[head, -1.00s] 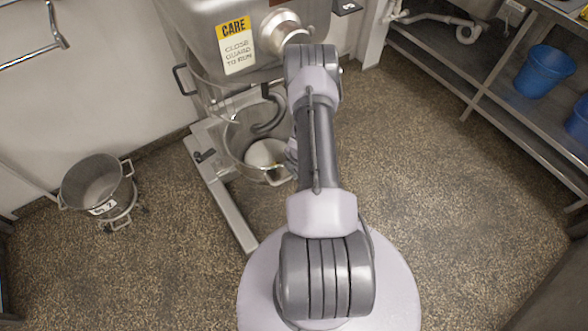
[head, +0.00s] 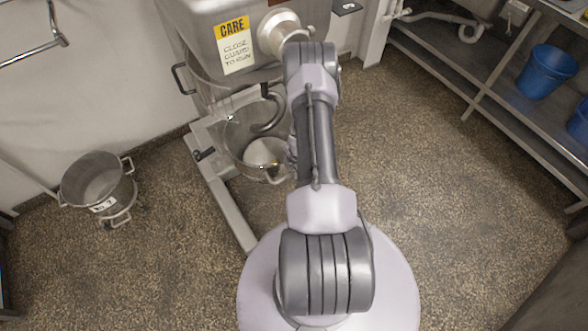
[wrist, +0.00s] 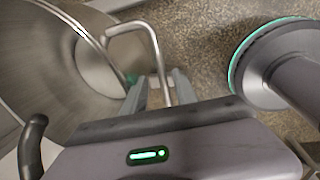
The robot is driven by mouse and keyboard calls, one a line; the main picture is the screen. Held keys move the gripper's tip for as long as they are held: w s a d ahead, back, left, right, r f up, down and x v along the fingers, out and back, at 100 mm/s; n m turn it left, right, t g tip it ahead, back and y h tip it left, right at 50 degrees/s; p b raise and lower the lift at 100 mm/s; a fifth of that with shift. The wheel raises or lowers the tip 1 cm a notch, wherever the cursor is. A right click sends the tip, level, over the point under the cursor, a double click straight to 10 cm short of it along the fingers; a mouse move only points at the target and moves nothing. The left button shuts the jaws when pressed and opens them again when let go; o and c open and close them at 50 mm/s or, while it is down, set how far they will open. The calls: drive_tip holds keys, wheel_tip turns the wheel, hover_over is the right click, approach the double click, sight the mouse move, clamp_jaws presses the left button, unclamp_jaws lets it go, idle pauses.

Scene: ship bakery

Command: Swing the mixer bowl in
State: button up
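The mixer (head: 205,30) stands at the back with its metal bowl (head: 236,148) below the head. The dough hook (head: 268,122) overlaps the far part of the bowl's opening in the head view. Something pale lies in the bowl. In the wrist view the bowl's wall (wrist: 55,60) fills the left, and its bent bar handle (wrist: 150,35) runs down between my fingers. My gripper (wrist: 158,92) looks open around the handle, with a gap beside the bar; contact cannot be told. In the head view my arm hides most of the gripper.
A second bowl (head: 88,185) on a wheeled stand is on the floor at left. A mixer base leg (head: 228,205) runs toward me. Metal shelves (head: 490,75) with blue buckets (head: 546,72) line the right. The floor (head: 430,190) between is clear.

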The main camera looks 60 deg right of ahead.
drive_tip(key=s+r+p, duration=0.1)
drive_tip(key=r+p, duration=0.2)
drive_tip(key=r, duration=0.5)
drive_tip(key=s+a+r+p, duration=0.1)
drive_tip(key=r+p, duration=0.3)
drive_tip(key=r, duration=0.5)
drive_tip(key=shift+s+a, duration=0.15)
drive_tip(key=shift+s, duration=0.4)
